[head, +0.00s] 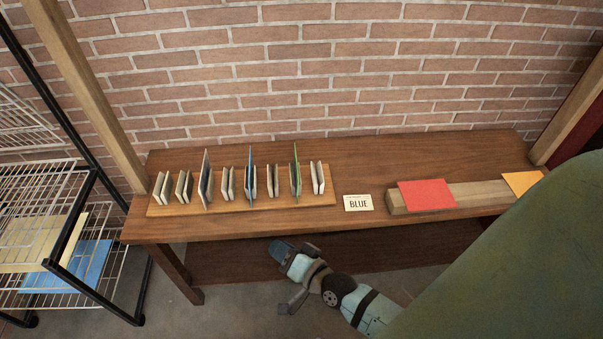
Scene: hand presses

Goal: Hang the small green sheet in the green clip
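A thin green sheet (296,172) stands upright in a row of pale slotted holders on a wooden board (170,211) on the table. It is seen nearly edge-on. I cannot make out a green clip. My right gripper (279,249) hangs in front of the table's front edge, below the board and apart from the sheet. Its fingers are dark and small, and I cannot tell whether they are open or shut. My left gripper is not in view.
A blue sheet (251,172) and a grey-blue sheet (205,180) stand in the same row. A wire rack (62,240) stands left. A large green shape covers the lower right.

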